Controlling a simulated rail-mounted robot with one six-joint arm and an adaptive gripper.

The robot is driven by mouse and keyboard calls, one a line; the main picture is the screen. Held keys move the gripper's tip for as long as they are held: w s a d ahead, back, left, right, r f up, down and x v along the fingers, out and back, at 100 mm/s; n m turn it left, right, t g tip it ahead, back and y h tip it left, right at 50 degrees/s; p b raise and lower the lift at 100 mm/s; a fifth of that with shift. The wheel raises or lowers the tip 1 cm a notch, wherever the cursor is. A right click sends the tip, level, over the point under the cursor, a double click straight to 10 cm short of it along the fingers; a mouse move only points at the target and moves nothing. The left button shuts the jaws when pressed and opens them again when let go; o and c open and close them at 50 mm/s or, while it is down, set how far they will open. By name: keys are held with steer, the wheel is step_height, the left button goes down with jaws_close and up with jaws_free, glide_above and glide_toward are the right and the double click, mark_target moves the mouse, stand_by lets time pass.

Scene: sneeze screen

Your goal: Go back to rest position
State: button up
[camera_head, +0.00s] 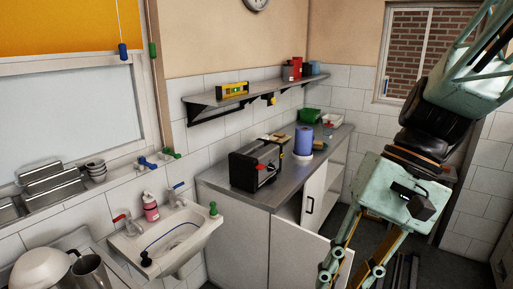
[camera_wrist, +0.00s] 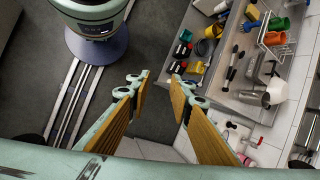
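My gripper (camera_wrist: 160,82) shows in the wrist view with its two wood-coloured fingers spread apart and nothing between them. Grey floor shows between and beyond the fingertips. In the head view my gripper (camera_head: 351,272) hangs at the bottom right, in front of the cabinet, and its tips are partly cut off by the frame edge. My pale green arm comes down from the upper right of the head view.
A steel counter (camera_head: 228,184) along the wall carries a black toaster (camera_head: 252,167) and a blue roll (camera_head: 303,140). A cabinet door (camera_head: 298,245) stands open near my gripper. A white sink (camera_head: 165,240) is at left. Floor rails (camera_wrist: 72,110) cross clear floor in the wrist view.

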steer(key=s+d+r+n+t+h+b, duration=0.3)
steer(key=s+d+t, duration=0.3)
steer(key=s, duration=0.2)
steer(key=shift+d+r+h+b, duration=0.4)
steer(key=shift+r+h, duration=0.15)
steer(key=shift+h, duration=0.35)
